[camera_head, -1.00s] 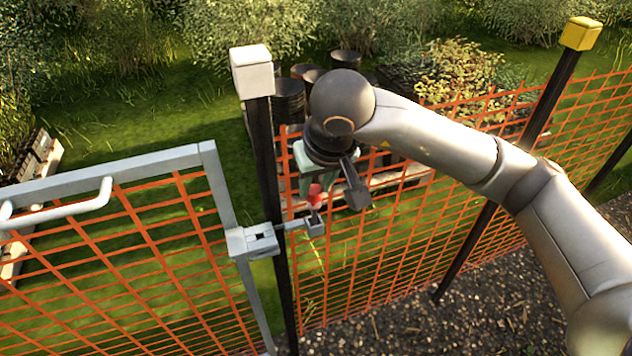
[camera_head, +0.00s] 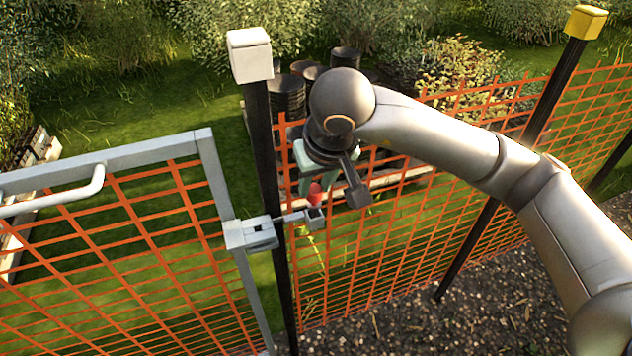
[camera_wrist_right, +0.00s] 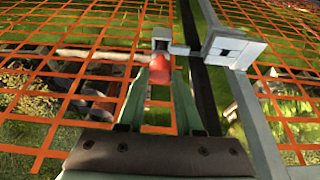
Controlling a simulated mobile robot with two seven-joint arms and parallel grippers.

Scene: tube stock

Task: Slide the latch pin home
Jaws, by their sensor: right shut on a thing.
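The latch pin (camera_head: 296,216) is a thin grey rod with a red knob (camera_head: 315,193). It spans between a small grey bracket (camera_head: 316,218) and the pale latch housing (camera_head: 250,233) on the gate frame, passing the black post. My right gripper (camera_head: 310,182) is shut on the red knob from above. In the right wrist view, the knob (camera_wrist_right: 160,68) sits between the green fingers, the bracket (camera_wrist_right: 161,38) lies just beyond, and the housing (camera_wrist_right: 232,45) is to the right. How deep the pin sits in the housing cannot be told. My left gripper is not in view.
The grey gate (camera_head: 110,165) with a handle (camera_head: 60,197) and orange mesh is at the left. The black post (camera_head: 262,130) with a white cap stands close to my gripper. Orange mesh fence runs right to a yellow-capped post (camera_head: 560,80). Pots and pallets lie behind.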

